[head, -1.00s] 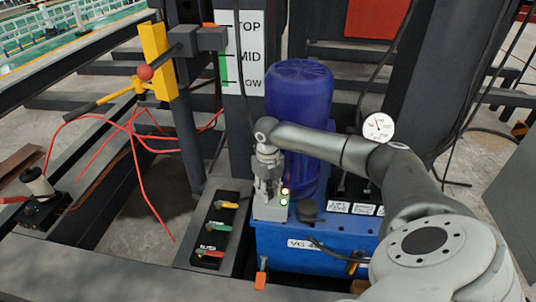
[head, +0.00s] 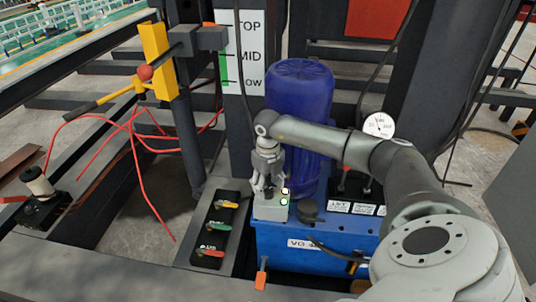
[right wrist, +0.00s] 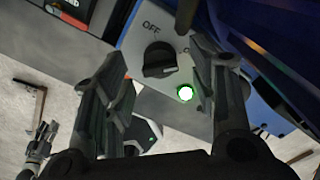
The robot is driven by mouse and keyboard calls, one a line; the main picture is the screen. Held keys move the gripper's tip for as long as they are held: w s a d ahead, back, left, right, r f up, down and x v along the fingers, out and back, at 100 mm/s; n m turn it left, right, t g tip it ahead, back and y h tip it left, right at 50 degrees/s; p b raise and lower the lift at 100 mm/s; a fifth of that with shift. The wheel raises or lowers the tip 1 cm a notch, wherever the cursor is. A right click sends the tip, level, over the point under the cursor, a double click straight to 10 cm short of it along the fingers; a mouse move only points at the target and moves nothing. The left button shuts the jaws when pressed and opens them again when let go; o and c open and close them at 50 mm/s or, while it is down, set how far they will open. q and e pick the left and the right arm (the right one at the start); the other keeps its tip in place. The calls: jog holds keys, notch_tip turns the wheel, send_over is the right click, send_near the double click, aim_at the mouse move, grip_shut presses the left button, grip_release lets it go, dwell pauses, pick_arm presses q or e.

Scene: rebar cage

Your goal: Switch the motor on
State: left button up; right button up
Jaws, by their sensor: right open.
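The blue motor (head: 298,100) stands upright on the blue power unit (head: 300,243). In the right wrist view the box shows a black rotary knob (right wrist: 160,60), the word OFF and a lit green lamp (right wrist: 185,93). The knob's exact setting is hard to tell. My right gripper (head: 266,192) is open just above the box. In the right wrist view its fingers (right wrist: 160,88) stand apart on either side of the knob, holding nothing. My left gripper is not in view.
A black valve panel (head: 217,230) with several coloured levers lies left of the box. A round gauge (head: 379,125) stands to the right. Red hoses (head: 135,150) and a yellow bracket with a red ball (head: 145,72) are at left. Black cables hang near the motor.

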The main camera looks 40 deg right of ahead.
aim_at(268, 189)
notch_tip(268, 189, up, 10)
jog(key=shift+r, duration=0.15)
dwell(0.7)
